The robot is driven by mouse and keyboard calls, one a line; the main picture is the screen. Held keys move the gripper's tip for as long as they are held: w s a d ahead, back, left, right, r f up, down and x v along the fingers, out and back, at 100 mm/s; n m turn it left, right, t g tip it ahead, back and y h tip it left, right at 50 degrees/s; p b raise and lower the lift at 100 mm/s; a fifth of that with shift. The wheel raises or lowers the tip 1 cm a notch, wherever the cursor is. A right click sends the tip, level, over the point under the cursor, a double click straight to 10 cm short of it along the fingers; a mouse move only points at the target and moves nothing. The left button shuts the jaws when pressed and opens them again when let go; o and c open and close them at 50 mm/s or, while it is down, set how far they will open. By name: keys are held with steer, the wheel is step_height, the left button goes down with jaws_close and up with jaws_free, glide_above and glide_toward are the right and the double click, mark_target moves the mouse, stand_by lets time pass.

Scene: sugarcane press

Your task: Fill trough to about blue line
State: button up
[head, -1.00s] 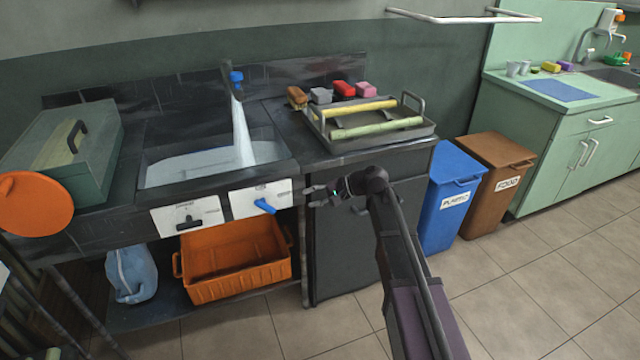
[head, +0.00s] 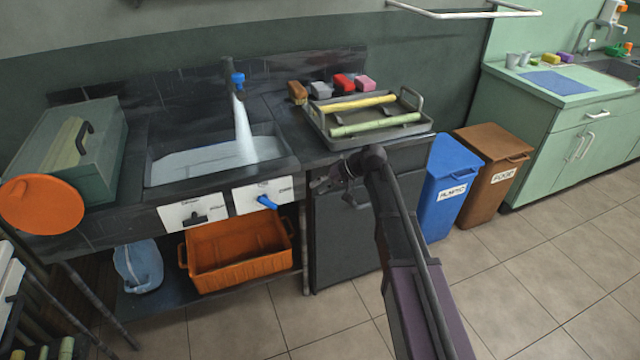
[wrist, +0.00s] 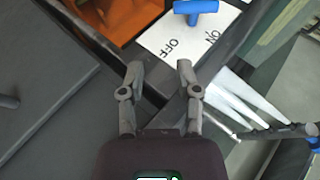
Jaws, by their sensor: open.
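The trough (head: 160,180) is a dark sunken basin in the counter, with pale water (head: 195,163) in it. A white stream (head: 243,135) falls into it from a tap with a blue top (head: 238,78). I cannot make out a blue line. A blue handle (head: 267,202) sits on a white plate (head: 255,190) on the counter front; the wrist view shows this handle (wrist: 195,7) at the top and OFF and ON lettering on the plate (wrist: 180,45). My gripper (head: 318,186) is right of the handle, apart from it. In the wrist view my gripper (wrist: 160,70) is open and empty.
A second white plate with a black handle (head: 194,216) is to the left. An orange crate (head: 240,262) stands below. A tray with cane pieces (head: 345,141) is on the counter, right of the trough. A green box (head: 105,165) and an orange disc (head: 40,205) are at left.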

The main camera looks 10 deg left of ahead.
steer(key=shift+o, duration=0.2)
steer(key=shift+o, duration=1.2)
steer(key=m+t+y+b, duration=0.4)
steer(key=m+y+b, duration=0.1)
steer(key=m+b, duration=0.7)
glide_toward(266, 202)
steer(key=d+f, duration=0.1)
steer(key=d, duration=0.1)
steer(key=m+b, duration=0.1)
steer(key=m, duration=0.1)
steer(key=s+m+t+y+b, duration=0.1)
steer(key=m+b, duration=0.1)
steer(key=s+f+m+t+b, duration=0.1)
steer(key=m, duration=0.1)
steer(key=shift+d+m+y+b, duration=0.2)
steer(key=shift+m+y+b, duration=0.1)
steer(key=shift+m+y, duration=0.1)
steer(key=shift+w+a, duration=0.1)
steer(key=shift+a, duration=0.05)
steer(key=x, duration=1.3)
steer(key=shift+w+a, duration=0.2)
